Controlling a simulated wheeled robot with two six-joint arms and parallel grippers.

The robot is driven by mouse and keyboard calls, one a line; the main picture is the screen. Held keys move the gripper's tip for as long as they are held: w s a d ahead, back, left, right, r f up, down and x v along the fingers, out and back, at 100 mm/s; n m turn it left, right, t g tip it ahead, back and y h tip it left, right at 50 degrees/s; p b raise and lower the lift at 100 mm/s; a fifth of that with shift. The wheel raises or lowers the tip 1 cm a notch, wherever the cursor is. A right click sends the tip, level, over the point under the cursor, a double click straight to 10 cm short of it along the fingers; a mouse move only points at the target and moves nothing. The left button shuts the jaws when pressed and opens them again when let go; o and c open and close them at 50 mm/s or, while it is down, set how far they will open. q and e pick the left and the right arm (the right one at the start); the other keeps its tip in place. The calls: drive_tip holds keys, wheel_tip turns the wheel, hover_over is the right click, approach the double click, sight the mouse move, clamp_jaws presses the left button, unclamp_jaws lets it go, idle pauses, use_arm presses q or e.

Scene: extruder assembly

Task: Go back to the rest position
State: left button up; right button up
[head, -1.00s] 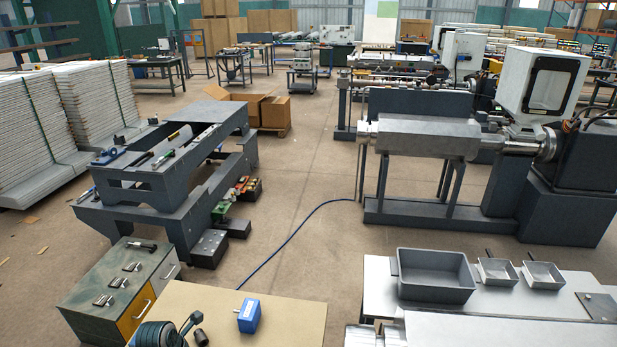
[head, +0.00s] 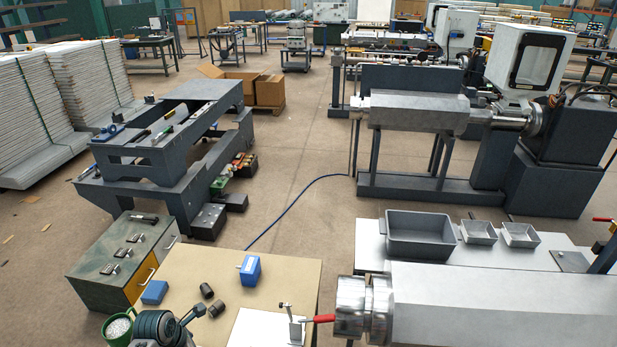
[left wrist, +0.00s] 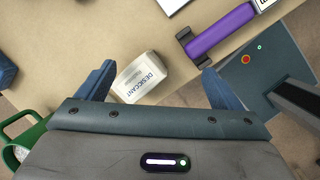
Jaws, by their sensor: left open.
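My left gripper (left wrist: 158,82) shows in the left wrist view with its two blue fingers spread wide. A white box labelled DESICCANT (left wrist: 142,79) lies on the beige tabletop in the area between the fingertips; I cannot tell how far below them it is. No finger is seen closed on it. In the head view neither gripper can be made out. My right gripper is in no frame.
A purple bar-shaped object (left wrist: 222,29) lies near the right finger. A green bucket (head: 118,328) stands left of the beige table (head: 190,262). Blue blocks and dark cylinders rest on it. A pale barrel (head: 500,302) fills the lower right.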

use_arm(q)
drive_tip(key=s+d+r+m+y, duration=0.1)
drive_tip(key=s+r+m, duration=0.3)
drive_tip(key=s+m, duration=0.45)
drive_tip(key=s+d+r+m+t+y, duration=0.1)
drive_tip(key=s+r+m, duration=0.2)
drive_tip(key=s+m, duration=0.55)
drive_tip(key=s+r+m+y, duration=0.1)
drive_tip(key=s+r+m, duration=0.3)
drive_tip(key=s+m, duration=0.45)
wheel_tip(320, 180, down, 39)
drive_tip(key=a+g+b, duration=0.2)
drive_tip(key=a+b, duration=0.1)
drive_tip(key=b, duration=0.5)
drive_tip(key=s+f+b, duration=0.3)
drive_tip(key=s+f, duration=0.6)
drive_tip(key=f, duration=0.3)
drive_tip(key=s+f+b, duration=0.3)
drive_tip(key=s+f, duration=0.7)
drive_tip(key=f, duration=0.3)
drive_tip(key=shift+a+m+g, duration=0.3)
drive_tip(key=shift+a+m, duration=0.05)
drive_tip(key=shift+w+f, duration=0.1)
